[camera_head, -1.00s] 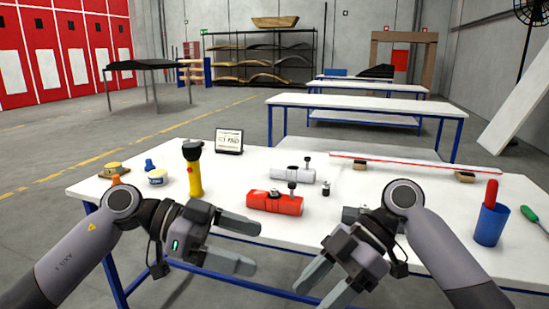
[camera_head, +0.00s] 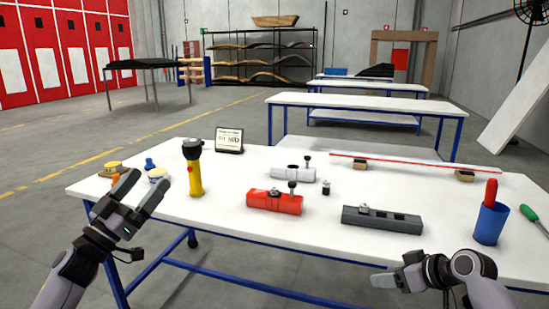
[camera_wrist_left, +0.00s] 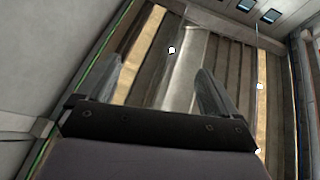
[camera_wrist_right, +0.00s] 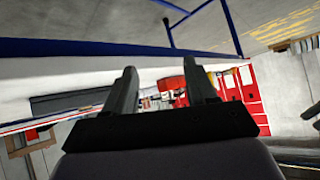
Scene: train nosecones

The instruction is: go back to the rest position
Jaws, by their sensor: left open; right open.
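My left gripper (camera_head: 139,193) is open and empty, raised at the left front of the white table, fingers pointing up and right. It also shows open in the left wrist view (camera_wrist_left: 163,85). My right gripper (camera_head: 385,281) is at the table's front edge on the right, fingers pointing left; the right wrist view (camera_wrist_right: 160,85) shows it open with nothing between the fingers. A red block (camera_head: 275,203), a grey block (camera_head: 383,219) and a white block (camera_head: 290,174) lie on the table, apart from both grippers.
The white table (camera_head: 270,232) also holds a yellow flashlight (camera_head: 194,172), a small sign (camera_head: 229,140), a blue cup (camera_head: 490,224) with a red-handled tool, a green-handled screwdriver (camera_head: 532,216) and a long strip with a red line (camera_head: 415,164). Its front middle is clear.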

